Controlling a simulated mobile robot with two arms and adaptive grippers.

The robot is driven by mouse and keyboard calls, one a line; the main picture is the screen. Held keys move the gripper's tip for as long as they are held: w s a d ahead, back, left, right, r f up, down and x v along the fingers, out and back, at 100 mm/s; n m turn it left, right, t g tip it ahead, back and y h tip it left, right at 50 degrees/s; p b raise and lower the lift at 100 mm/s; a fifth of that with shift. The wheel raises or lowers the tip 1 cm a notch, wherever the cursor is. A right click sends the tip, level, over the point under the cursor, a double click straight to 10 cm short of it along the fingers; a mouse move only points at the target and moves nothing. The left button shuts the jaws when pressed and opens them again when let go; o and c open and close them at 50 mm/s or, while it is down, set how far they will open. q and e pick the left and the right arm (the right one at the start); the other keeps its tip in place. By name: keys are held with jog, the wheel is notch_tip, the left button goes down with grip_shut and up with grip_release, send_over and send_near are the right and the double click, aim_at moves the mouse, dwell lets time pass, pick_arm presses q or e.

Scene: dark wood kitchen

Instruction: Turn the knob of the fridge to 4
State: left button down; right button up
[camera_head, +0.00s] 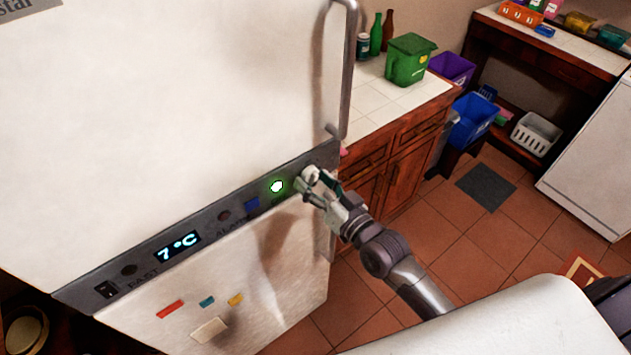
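The white fridge (170,110) fills the left of the head view. Its dark control panel (216,232) runs across the front between the upper and lower doors. A round light with a green glow (277,186) shows near the panel's right end. My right gripper (308,180) is at the right end of the panel, just right of the green light. Its fingers cover that spot, so the knob is hidden or cannot be made out. Whether the fingers are closed on it is unclear. My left gripper is not in view.
A metal door handle (349,75) rises above my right gripper. Right of the fridge is a tiled counter (392,100) with a green box (410,60) and bottles. Magnets (170,309) are on the lower door. Tiled floor (450,235) is open at the right.

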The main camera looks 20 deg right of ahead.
jog(key=v, duration=1.2)
dwell(0.3)
